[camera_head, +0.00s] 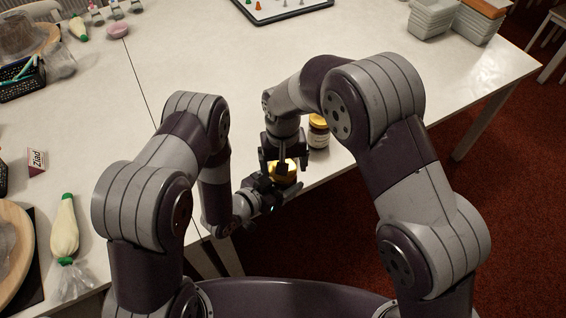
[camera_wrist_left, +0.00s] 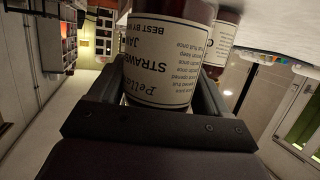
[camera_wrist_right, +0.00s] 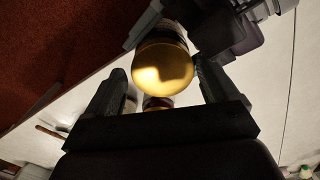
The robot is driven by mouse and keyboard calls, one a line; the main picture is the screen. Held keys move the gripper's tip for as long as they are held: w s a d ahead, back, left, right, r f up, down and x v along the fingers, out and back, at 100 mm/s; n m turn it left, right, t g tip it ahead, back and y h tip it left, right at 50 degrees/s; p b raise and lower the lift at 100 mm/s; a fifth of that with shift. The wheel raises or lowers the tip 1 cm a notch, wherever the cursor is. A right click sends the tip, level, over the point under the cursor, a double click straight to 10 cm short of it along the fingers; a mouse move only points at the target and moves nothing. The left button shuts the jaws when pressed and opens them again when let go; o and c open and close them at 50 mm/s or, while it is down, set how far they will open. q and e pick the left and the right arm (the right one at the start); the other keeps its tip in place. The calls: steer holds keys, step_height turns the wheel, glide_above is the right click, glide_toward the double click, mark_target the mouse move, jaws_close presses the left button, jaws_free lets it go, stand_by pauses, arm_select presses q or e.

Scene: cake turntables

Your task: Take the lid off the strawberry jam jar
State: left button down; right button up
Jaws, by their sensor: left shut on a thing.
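The strawberry jam jar, with a yellow lid (camera_head: 287,170), is at the table's near edge. Its label (camera_wrist_left: 163,58) reads "STRAW… JAM" upside down in the left wrist view. My left gripper (camera_head: 272,190) is shut on the jar's body from the side. My right gripper (camera_head: 277,158) points down over the lid. In the right wrist view the lid (camera_wrist_right: 162,65) is round and golden, between and beyond the spread fingers. Those fingers look open, with slight gaps at the lid's sides; contact is hard to tell. The lid sits on the jar.
A second jar (camera_head: 319,134) with a yellow lid stands close behind, right of my right gripper. A piping bag (camera_head: 65,228) and a small "Ziad" sign (camera_head: 37,161) are at the left. Grey containers (camera_head: 433,19) stand far right. The middle of the white table (camera_head: 200,60) is clear.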

steer(key=shift+a, duration=0.15)
step_height(320, 180, up, 4)
steer(key=shift+r, duration=0.45)
steer(key=shift+c, duration=0.3)
step_height(320, 180, up, 3)
steer(key=m, duration=0.4)
steer(key=shift+f, duration=0.1)
steer(key=shift+f+m, duration=0.2)
steer(key=shift+m, duration=0.3)
step_height(320, 180, down, 7)
steer(key=shift+f, duration=0.15)
steer(key=c, duration=1.1)
steer(key=n, duration=0.3)
